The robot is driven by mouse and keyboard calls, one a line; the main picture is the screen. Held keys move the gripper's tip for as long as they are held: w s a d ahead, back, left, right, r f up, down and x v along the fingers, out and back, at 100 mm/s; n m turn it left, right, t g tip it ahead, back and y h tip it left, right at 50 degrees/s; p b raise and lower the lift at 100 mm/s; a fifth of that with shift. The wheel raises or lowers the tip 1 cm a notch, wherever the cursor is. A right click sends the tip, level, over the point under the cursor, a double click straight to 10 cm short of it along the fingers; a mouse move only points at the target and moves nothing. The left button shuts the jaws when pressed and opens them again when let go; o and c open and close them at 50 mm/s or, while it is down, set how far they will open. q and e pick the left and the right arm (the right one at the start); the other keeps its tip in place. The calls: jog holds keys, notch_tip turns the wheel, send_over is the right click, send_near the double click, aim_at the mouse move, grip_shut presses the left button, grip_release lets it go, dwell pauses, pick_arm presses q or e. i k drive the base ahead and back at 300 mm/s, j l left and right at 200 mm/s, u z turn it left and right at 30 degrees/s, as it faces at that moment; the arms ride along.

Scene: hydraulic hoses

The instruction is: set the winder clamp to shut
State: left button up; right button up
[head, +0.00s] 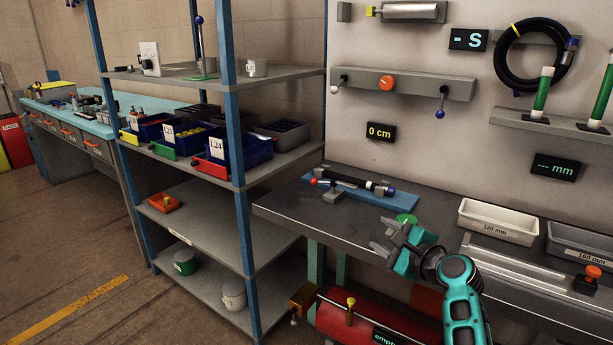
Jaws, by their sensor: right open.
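No part is labelled as the winder clamp, so I cannot tell for sure which one it is. On the bench, a blue board (400,199) holds a dark hose piece and a small fixture with a red ball (313,182). My right gripper (380,240) is open and empty over the bench's front edge, in front of a green disc (406,218). It is apart from the levers and the board. My left gripper is out of view.
A blue-posted shelf (190,215) with bins stands left of the bench (300,207). Trays (498,222) sit on the bench at right. A coiled black hose (500,60) hangs on the wall. A red cylinder (345,320) lies below the bench.

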aim_at(314, 181)
jog(key=i+j, duration=0.9)
jog(key=i, duration=0.15)
